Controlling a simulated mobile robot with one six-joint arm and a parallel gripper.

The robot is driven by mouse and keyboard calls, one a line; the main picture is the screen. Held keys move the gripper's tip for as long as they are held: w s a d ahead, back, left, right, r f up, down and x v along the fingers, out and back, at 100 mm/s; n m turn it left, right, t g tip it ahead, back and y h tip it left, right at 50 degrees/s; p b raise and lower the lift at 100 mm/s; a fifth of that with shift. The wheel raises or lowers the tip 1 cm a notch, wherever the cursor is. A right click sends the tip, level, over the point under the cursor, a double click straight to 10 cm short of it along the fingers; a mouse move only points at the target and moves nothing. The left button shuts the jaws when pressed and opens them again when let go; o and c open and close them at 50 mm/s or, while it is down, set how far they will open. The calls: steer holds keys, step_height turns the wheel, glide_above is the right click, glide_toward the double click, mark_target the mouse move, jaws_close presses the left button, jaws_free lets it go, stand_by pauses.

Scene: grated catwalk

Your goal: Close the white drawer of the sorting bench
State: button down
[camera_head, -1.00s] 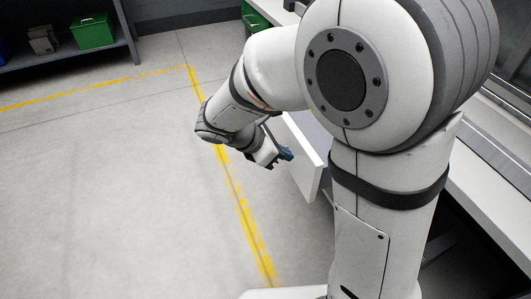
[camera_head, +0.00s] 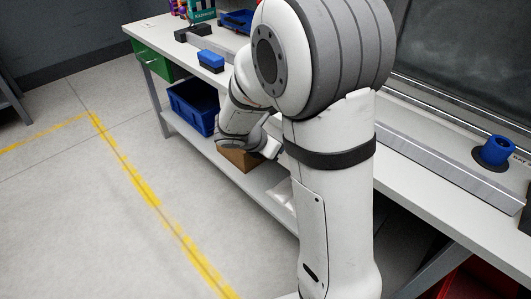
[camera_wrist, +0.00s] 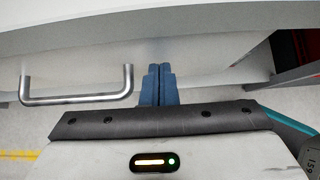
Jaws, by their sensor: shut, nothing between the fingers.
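The white drawer's front (camera_wrist: 105,58) fills the middle of the wrist view, under a pale edge that looks like the bench top. Its metal bar handle (camera_wrist: 76,98) is left of my fingers. My gripper (camera_wrist: 159,72) is shut and empty, its blue fingertips at the drawer front right of the handle; I cannot tell whether they touch it. In the head view the sorting bench (camera_head: 420,140) runs from far left to near right. My arm hides the drawer and fingertips there, and no drawer sticks out past the arm.
A green drawer (camera_head: 153,61) is at the bench's far end. The lower shelf holds a blue crate (camera_head: 193,107) and a cardboard box (camera_head: 238,158). A blue tape roll (camera_head: 496,151) sits on the top at right. A red bin (camera_head: 470,282) is below.

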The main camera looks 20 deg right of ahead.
steer(key=shift+w+d+r, duration=0.15)
steer(key=shift+d+r, duration=0.1)
stand_by(0.3)
steer(key=s+a+r+p, duration=0.4)
steer(key=s+a+r, duration=0.25)
steer(key=a, duration=0.35)
steer(key=s+d+r+m+y+p, duration=0.1)
steer(key=s+r+m+y+p, duration=0.1)
steer(key=s+r+m+p, duration=0.3)
steer(key=s+d+r+m+g+y+p, duration=0.1)
steer(key=s+r+m+p, duration=0.4)
steer(key=r+m, duration=0.5)
steer(key=s+d+r+m+y+p, duration=0.3)
steer(key=s+r+m+y+p, duration=0.2)
steer(key=r+m+p, duration=0.3)
steer(key=shift+r+m+g, duration=0.25)
steer(key=shift+m+g, duration=0.05)
